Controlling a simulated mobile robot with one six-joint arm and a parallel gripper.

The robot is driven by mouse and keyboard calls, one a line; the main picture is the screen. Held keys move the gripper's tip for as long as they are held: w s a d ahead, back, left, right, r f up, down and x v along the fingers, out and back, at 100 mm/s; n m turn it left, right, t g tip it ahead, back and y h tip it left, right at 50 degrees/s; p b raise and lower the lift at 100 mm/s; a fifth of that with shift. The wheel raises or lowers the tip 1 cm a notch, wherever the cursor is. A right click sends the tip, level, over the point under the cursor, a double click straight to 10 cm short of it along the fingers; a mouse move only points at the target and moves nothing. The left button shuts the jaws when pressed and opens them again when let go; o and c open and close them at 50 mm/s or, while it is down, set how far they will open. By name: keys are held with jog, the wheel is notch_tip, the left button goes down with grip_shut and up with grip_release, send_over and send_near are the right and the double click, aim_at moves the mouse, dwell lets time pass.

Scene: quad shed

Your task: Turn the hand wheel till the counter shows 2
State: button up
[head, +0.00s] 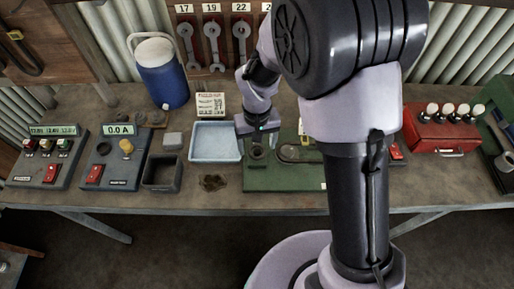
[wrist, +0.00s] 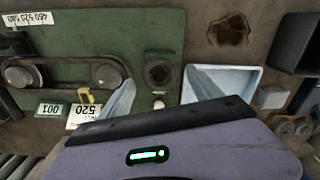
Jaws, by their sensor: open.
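A green machine (head: 285,178) stands on the bench, partly hidden behind my arm. It also fills the upper left of the wrist view (wrist: 120,45). It carries a dark round socket (wrist: 159,72) and two grey round parts inside a long rounded outline, the clearer one being a grey disc (wrist: 20,75). I cannot tell which part is the hand wheel. A small white plate (wrist: 48,110) appears to read 001; I cannot tell whether it is the counter. My gripper (head: 257,138) is open above the machine's left part, near the socket, holding nothing visible. Its fingers are partly hidden.
A pale blue tray (head: 215,155) lies just left of the machine. Further left are a dark open box (head: 162,173), meter panels (head: 112,158) and a blue jug (head: 163,84). A red case (head: 440,130) stands right. Wrenches (head: 212,45) hang behind. The bench front is mostly clear.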

jog(key=shift+f, duration=0.85)
jog(key=c, duration=1.4)
jog(key=shift+o, duration=0.2)
jog(key=shift+r+n, duration=0.1)
jog(key=shift+n, duration=0.3)
jog(key=n+p, duration=0.1)
jog(key=n, duration=0.2)
jog(key=shift+n, duration=0.4)
jog(key=n+p, duration=0.1)
jog(key=n, duration=0.4)
